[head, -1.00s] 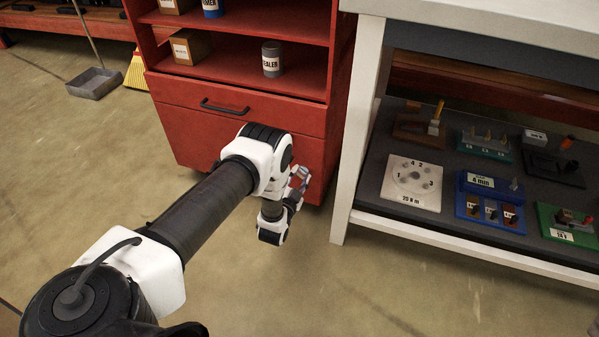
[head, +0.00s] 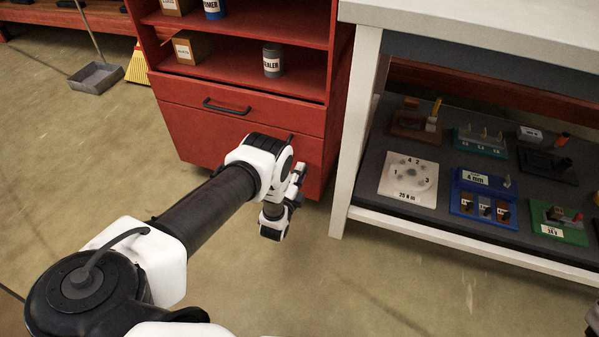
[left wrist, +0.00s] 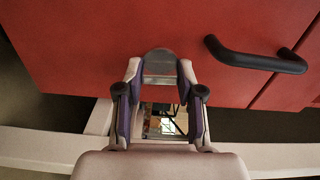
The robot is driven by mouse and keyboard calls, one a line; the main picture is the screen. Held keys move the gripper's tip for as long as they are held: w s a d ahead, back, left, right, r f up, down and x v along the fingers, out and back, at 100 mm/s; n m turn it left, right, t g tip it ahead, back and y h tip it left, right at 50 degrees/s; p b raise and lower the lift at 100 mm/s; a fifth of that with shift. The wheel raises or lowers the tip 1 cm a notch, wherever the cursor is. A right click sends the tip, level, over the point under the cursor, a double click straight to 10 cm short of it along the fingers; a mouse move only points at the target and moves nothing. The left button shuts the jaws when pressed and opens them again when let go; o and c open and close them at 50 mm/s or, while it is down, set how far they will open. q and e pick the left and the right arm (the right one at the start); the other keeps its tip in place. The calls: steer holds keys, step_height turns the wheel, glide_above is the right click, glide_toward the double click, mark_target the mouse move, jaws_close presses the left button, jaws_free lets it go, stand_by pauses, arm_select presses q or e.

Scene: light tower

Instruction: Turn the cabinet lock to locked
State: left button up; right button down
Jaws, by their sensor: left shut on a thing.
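The red cabinet (head: 190,130) stands ahead, with its door front facing me. My left gripper (head: 298,178) is at the right part of that front, below the drawer. In the left wrist view my left gripper (left wrist: 159,72) is shut on a grey, round-ended metal piece (left wrist: 160,62) against the red face, which looks like the cabinet lock. Its turned position cannot be read. In the head view the arm and gripper hide the lock.
The floor in front is clear.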

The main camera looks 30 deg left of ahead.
arm_select(q)
steer(key=shift+m, duration=0.5)
steer(key=o, duration=1.2)
steer(key=shift+c, duration=0.2)
steer(key=v, duration=1.2)
steer(key=shift+f, duration=0.1)
